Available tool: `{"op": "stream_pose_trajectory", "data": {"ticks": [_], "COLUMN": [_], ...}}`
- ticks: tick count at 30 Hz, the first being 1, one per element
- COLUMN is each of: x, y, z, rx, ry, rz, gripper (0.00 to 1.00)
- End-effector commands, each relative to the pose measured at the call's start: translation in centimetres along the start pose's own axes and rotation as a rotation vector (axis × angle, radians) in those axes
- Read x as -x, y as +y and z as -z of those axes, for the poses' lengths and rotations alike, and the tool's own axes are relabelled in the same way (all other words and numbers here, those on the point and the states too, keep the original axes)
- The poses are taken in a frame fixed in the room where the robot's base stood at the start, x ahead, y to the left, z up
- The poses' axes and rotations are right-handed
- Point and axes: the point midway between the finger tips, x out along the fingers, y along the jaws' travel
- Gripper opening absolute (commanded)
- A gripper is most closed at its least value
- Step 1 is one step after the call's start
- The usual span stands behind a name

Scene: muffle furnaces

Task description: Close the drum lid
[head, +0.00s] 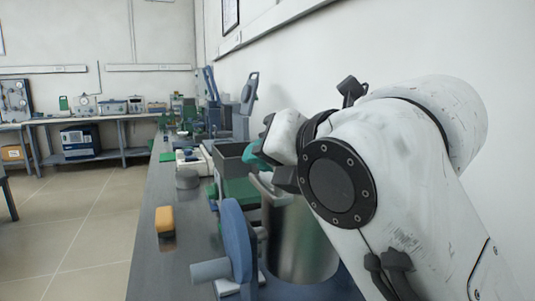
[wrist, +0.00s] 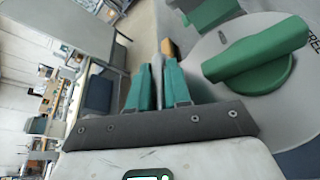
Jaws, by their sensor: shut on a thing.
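The silver metal drum (head: 303,240) stands on the bench below my arm in the head view. My gripper (head: 262,152) is above and left of the drum, with its teal fingers partly hidden by my wrist. In the wrist view the green fingers (wrist: 158,88) are close together on a thin grey piece (wrist: 157,74); I cannot tell for sure whether it is part of the lid. Just right of the fingers is a pale round plate (wrist: 225,38) with a thick green bar handle (wrist: 250,58) and partly cut-off lettering. The lid's angle is unclear.
A blue wheel (head: 238,248) with a pale cylindrical handle (head: 210,271) stands in front of the drum. A yellow-orange block (head: 165,221) lies on the bench's left side. A grey box (head: 230,158) and other equipment line the bench behind. The wall is close on the right; open floor lies left.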

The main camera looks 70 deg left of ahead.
Motion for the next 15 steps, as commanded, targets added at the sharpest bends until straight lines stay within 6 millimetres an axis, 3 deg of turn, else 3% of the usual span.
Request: {"op": "stream_pose_trajectory", "data": {"ticks": [11,12,15], "x": [-0.18,-0.19,-0.18], "y": [-0.16,-0.17,-0.16], "z": [0.31,0.33,0.31], "rx": [0.001,0.001,0.001], "ry": [0.007,0.008,0.007], "rz": [0.003,0.004,0.003], "gripper": [0.0,0.21,0.24]}}
